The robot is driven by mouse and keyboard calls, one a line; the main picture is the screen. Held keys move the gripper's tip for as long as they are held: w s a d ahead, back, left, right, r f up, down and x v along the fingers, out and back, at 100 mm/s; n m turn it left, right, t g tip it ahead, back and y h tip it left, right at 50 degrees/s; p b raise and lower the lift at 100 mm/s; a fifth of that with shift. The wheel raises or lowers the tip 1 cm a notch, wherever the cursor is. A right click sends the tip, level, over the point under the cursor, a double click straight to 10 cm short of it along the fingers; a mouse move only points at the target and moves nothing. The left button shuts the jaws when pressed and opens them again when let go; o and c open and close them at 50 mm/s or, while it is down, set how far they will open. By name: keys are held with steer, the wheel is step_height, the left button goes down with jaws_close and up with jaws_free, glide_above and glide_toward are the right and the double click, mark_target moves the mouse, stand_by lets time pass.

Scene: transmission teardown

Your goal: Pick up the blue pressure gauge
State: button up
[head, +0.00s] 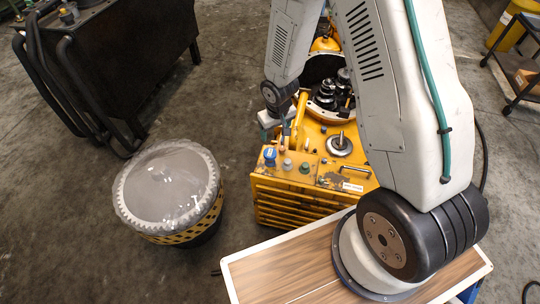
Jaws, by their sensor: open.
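A small blue round-topped piece (269,154), which looks like the blue pressure gauge, stands at the front left corner of the yellow cabinet's top (325,180). My gripper (284,136) is small in the picture, at the end of my arm above the cabinet's left side, just behind and above the blue piece. It looks open and empty, with a visible gap to the blue piece. The fingers are partly lost among the yellow parts behind them, so their exact spacing is hard to see.
Small grey-green knobs (304,168) stand right of the blue piece. A metal disc with a stem (339,144) and an open housing with dark gears (327,95) lie behind. A domed, striped drum (168,190) stands at left. My arm hides the cabinet's right side.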

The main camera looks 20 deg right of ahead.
glide_above(270, 152)
steer(key=s, duration=0.2)
steer(key=shift+y, duration=0.3)
step_height(270, 152, down, 8)
steer(key=shift+d+f, duration=0.1)
steer(key=shift+f, duration=0.05)
steer(key=shift+w+f, duration=0.3)
steer(key=shift+f, duration=0.7)
steer(key=shift+w+f, duration=0.35)
steer(key=shift+f, duration=0.7)
steer(key=shift+w+f, duration=0.3)
steer(key=shift+f, duration=0.7)
steer(key=c, duration=1.2)
